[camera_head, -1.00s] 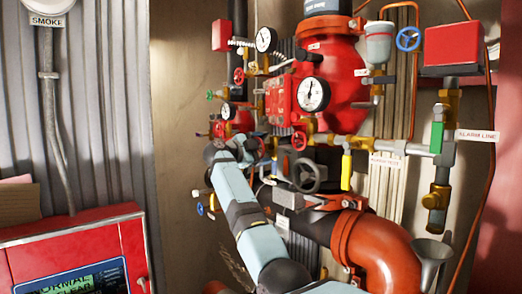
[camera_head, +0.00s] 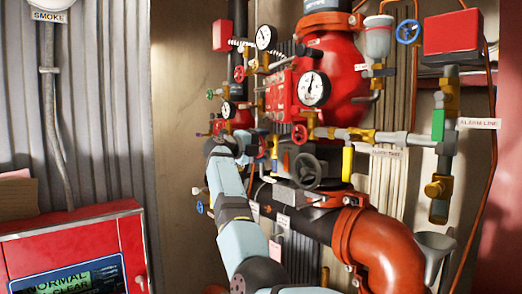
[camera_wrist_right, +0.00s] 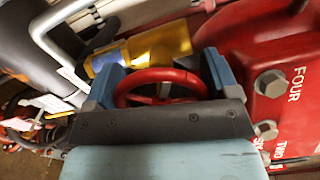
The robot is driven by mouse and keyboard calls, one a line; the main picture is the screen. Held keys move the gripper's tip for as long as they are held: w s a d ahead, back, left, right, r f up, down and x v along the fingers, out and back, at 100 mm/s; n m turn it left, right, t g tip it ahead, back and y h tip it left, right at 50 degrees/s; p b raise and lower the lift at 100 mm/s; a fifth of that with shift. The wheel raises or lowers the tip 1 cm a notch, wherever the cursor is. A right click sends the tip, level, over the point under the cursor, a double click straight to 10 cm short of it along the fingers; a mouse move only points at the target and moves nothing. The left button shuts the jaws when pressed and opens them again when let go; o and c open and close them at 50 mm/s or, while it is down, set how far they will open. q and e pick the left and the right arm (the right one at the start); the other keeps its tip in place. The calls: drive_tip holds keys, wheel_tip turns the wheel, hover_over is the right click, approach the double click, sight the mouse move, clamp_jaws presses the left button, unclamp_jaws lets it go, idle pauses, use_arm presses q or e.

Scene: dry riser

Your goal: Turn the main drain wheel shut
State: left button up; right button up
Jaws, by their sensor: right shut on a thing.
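In the right wrist view a red handwheel (camera_wrist_right: 160,76) sits between the two blue fingers of my right gripper (camera_wrist_right: 163,66). The fingers are shut on its rim from either side. In the head view my right gripper (camera_head: 258,142) is at the pipework left of the dark handwheel (camera_head: 307,170). I cannot read a label on the held wheel. My left gripper is not in view.
A red valve body (camera_head: 337,80) with a gauge (camera_head: 313,89) stands above right of the gripper. A large orange elbow pipe (camera_head: 385,240) lies below. A red panel (camera_head: 75,250) stands at left.

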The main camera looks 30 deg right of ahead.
drive_tip(key=m+b, duration=0.2)
drive_tip(key=m, duration=0.8)
drive_tip(key=shift+s+b, duration=0.1)
drive_tip(key=shift+b, duration=0.3)
drive_tip(key=m+b, duration=0.1)
drive_tip(key=m, duration=0.2)
drive_tip(key=shift+r+m, duration=0.1)
drive_tip(key=shift+m, duration=0.3)
drive_tip(key=m, duration=0.3)
drive_tip(key=shift+s+m+b, duration=0.1)
drive_tip(key=shift+m+b, duration=0.2)
drive_tip(key=shift+b, duration=0.05)
drive_tip(key=m, duration=0.3)
drive_tip(key=shift+s+m+b, duration=0.1)
drive_tip(key=shift+m+b, duration=0.2)
drive_tip(key=shift+b, duration=0.05)
drive_tip(key=m+b, duration=0.1)
drive_tip(key=m, duration=0.4)
drive_tip(key=shift+m, duration=0.4)
drive_tip(key=shift+s+m, duration=0.1)
drive_tip(key=shift+m, duration=0.2)
